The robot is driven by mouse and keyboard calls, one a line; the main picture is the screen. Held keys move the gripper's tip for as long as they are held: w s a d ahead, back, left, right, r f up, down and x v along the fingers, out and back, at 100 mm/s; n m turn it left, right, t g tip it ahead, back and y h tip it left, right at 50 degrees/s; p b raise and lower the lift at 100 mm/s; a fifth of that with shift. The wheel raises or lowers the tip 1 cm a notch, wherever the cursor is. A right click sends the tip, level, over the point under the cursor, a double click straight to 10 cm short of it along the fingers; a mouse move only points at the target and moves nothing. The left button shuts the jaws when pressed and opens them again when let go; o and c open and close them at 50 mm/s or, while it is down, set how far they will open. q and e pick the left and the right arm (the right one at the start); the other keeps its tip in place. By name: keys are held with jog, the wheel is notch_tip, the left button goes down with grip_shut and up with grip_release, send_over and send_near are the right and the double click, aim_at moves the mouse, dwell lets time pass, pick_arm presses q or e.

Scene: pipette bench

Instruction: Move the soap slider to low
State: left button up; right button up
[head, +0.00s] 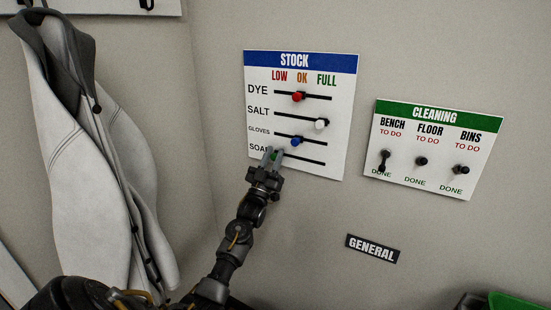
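The STOCK board (259,123) hangs on the wall with slider rows for dye, salt, gloves and soap under LOW, OK and FULL. The green soap slider (275,156) is at the left part of the bottom slot, under the LOW side, mostly hidden by my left gripper (273,155). The gripper's fingers sit around or right in front of the green knob; I cannot tell whether they touch it. The red dye knob (297,97) is near the middle, the white salt knob (321,124) at the right, the blue gloves knob (296,142) near the middle. My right gripper is not in view.
A CLEANING board (430,183) with several dark knobs hangs to the right. A GENERAL sign (372,249) is below. A white coat (85,150) hangs at the left. A green object (518,301) shows at the bottom right corner.

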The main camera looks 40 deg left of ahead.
pick_arm(q)
jog(key=shift+o, duration=1.4)
jog(key=shift+a, duration=0.2)
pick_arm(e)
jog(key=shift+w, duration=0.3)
pick_arm(q)
jog(key=shift+d, duration=0.1)
jog(key=shift+f, duration=0.15)
jog(key=b+v, duration=0.4)
jog(key=v, duration=0.6)
jog(key=shift+s+f, duration=0.15)
jog(key=shift+s, duration=0.15)
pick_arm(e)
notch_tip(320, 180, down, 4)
